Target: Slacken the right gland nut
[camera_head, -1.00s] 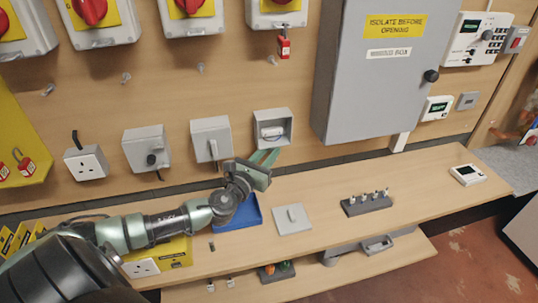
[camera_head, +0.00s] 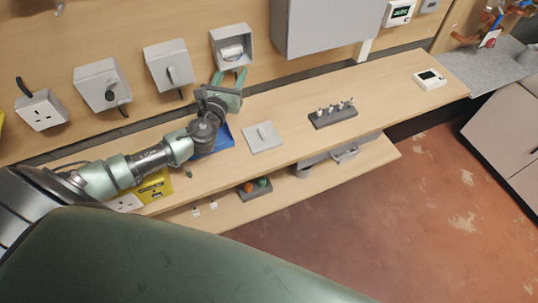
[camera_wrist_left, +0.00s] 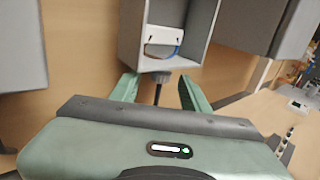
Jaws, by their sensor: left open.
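The right grey box (camera_head: 232,46) on the wall has its front open, showing a white fitting inside. In the left wrist view, the black gland nut (camera_wrist_left: 161,77) sits at the underside of this box (camera_wrist_left: 197,32), with a dark cable hanging below it. My left gripper (camera_head: 229,76) is open just below the box. In the wrist view its two green fingers (camera_wrist_left: 158,90) stand on either side of the cable, just below the nut. They appear apart from both. The head view does not show the nut clearly. My right gripper is not in view.
Two closed grey boxes (camera_head: 103,84) (camera_head: 168,63) and a socket (camera_head: 41,110) are on the wall to the left. The bench below holds a blue tray (camera_head: 222,146), a grey cover plate (camera_head: 263,137) and a dark rack (camera_head: 333,115). A large grey cabinet (camera_head: 326,22) hangs to the right.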

